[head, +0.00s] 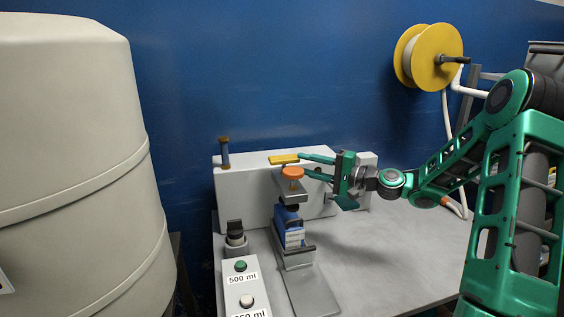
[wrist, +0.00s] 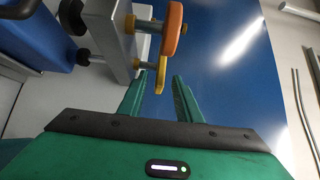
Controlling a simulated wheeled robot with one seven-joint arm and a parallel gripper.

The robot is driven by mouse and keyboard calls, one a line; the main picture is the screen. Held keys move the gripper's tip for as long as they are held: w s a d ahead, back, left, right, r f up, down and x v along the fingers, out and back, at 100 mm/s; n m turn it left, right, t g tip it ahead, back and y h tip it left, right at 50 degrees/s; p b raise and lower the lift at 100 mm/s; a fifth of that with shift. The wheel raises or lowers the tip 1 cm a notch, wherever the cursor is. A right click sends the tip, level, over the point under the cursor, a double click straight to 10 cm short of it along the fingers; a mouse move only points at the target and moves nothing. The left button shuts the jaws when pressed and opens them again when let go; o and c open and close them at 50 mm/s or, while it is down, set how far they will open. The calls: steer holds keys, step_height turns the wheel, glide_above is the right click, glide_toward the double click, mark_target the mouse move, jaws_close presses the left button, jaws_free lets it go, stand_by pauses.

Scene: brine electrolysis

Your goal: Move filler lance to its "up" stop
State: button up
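The filler assembly has a grey head (head: 294,190) above a blue container (head: 291,228). An orange knob (head: 292,173) stands on the head, and a yellow handle (head: 284,158) shows just above and behind it. I cannot tell for sure which handle belongs to the lance. My gripper (head: 302,164) reaches in from the right with its fingers apart. In the wrist view, the end of the yellow handle (wrist: 161,78) lies between the open fingertips (wrist: 162,78), with no clear contact. The orange knob (wrist: 174,28) is just beyond them.
A white control box (head: 240,285) with a green button (head: 240,265) and a white button stands at the front left. A large cream tank (head: 75,170) is at far left. A yellow reel (head: 430,57) hangs upper right. The bench's right side (head: 400,250) is clear.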

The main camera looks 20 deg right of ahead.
mark_target(284, 157)
steer(key=x, duration=0.8)
steer(key=shift+a, duration=0.1)
steer(key=shift+c, duration=0.7)
